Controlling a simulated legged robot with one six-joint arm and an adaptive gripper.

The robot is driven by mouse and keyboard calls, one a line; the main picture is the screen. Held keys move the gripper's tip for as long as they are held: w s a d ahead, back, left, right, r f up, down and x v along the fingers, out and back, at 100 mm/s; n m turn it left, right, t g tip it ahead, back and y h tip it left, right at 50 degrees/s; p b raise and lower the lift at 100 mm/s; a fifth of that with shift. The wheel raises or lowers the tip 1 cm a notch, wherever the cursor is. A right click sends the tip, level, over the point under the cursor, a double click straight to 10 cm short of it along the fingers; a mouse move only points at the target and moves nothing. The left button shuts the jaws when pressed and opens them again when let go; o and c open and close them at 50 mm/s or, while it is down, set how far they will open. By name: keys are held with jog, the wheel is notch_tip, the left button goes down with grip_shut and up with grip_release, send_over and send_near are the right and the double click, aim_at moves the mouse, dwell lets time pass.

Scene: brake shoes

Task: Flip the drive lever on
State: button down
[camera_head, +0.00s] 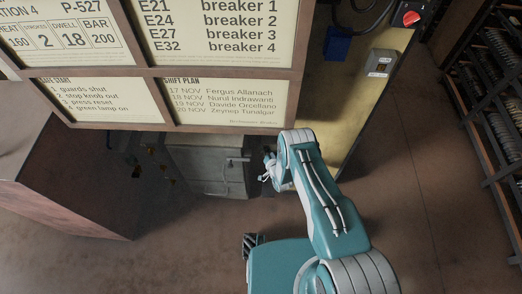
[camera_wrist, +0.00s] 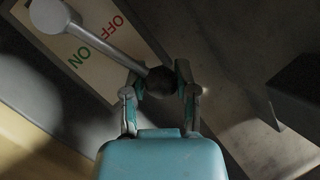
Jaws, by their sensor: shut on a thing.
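The drive lever (camera_wrist: 112,42) is a grey metal rod in the wrist view, running from a round pivot at upper left to a dark knob (camera_wrist: 160,84). My gripper (camera_wrist: 160,74) is shut on that knob, one finger on either side. Behind the lever is a pale label plate (camera_wrist: 62,72) with OFF in red and ON in green. The rod lies between the two words. In the head view my gripper (camera_head: 268,173) is beside a grey cabinet (camera_head: 200,172); the lever cannot be made out there.
A large sign board (camera_head: 225,70) hangs in the upper left of the head view. A yellowish panel (camera_head: 335,95) with a red knob (camera_head: 411,18) stands behind my arm. A parts rack (camera_head: 490,90) stands at right. The brown floor (camera_head: 430,220) at lower right is clear.

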aim_at(273, 144)
jog(key=shift+s+d+m+t+y, duration=0.15)
jog(key=shift+d+m+t+y, duration=0.35)
jog(key=shift+d+m, duration=0.65)
jog(key=shift+s+d+f+m+t+y, duration=0.15)
jog(key=shift+d+m+t+y, duration=0.15)
jog(key=shift+d+m, duration=0.5)
jog(key=shift+w+d+f+m+t+y, duration=0.1)
jog(key=shift+d+m+t+y, duration=0.2)
jog(key=shift+d+m, duration=0.4)
jog(key=shift+a+m, duration=0.1)
jog(key=shift+m, duration=0.15)
jog(key=shift+c, duration=2)
grip_release()
jog(key=shift+a, duration=0.1)
jog(key=shift+r, duration=0.1)
jog(key=v, duration=1.2)
